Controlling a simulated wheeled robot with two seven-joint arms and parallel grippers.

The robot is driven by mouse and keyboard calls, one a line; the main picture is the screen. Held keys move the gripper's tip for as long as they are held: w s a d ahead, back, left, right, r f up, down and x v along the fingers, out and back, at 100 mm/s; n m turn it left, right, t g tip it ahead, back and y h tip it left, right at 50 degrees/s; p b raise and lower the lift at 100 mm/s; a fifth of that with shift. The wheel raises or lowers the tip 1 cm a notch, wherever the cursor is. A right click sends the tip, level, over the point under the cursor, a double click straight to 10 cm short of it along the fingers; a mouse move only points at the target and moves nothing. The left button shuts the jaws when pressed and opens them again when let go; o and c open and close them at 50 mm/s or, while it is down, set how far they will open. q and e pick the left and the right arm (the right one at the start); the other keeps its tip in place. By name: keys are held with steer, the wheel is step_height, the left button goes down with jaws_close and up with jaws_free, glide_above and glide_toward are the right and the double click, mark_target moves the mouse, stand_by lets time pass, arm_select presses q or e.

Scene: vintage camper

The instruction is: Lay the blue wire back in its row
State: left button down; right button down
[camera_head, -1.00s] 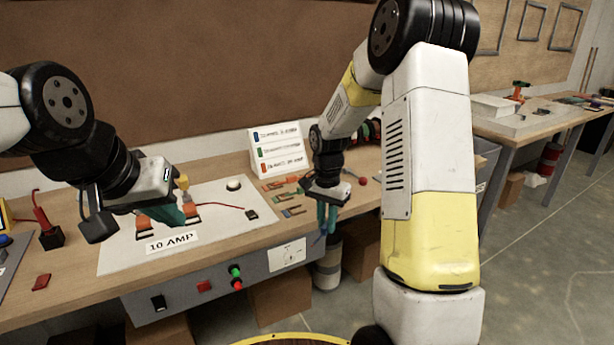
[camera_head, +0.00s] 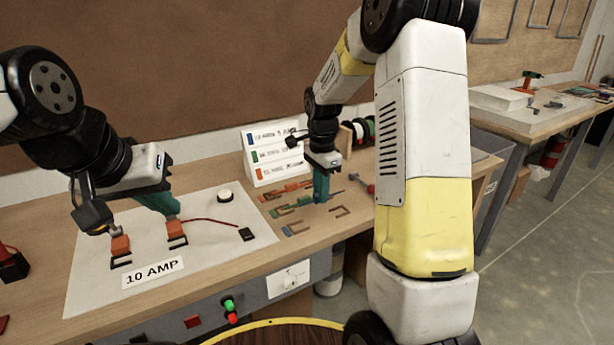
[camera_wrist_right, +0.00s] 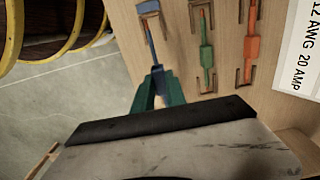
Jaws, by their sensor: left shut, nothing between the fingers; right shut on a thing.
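My right gripper (camera_head: 321,192) is over the rows on the bench and shut on the blue wire (camera_wrist_right: 152,55). In the right wrist view the wire stretches away from the teal fingers, its reddish tip close to the blue-marked bracket (camera_wrist_right: 148,8). It leans slightly against the row's line; I cannot tell whether it touches the bench. The blue row's marked bracket shows in the head view (camera_head: 295,230); the wire is hard to make out there. My left gripper (camera_head: 160,202) is shut and empty, over the orange clips on the white board.
The green wire (camera_wrist_right: 206,52) and orange wire (camera_wrist_right: 252,40) lie in neighbouring rows. A colour-key sign (camera_head: 270,155) stands behind. The white board (camera_head: 215,260) carries a 10 AMP label (camera_head: 153,272), orange clips (camera_head: 120,247) and a red lead (camera_head: 208,220). The bench's front edge is close to the blue row.

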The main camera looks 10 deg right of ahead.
mark_target(319, 220)
steer(key=shift+w, duration=0.15)
steer(key=shift+f, duration=2.8)
steer(key=shift+f, duration=0.7)
steer(key=c, duration=1.3)
jaws_free()
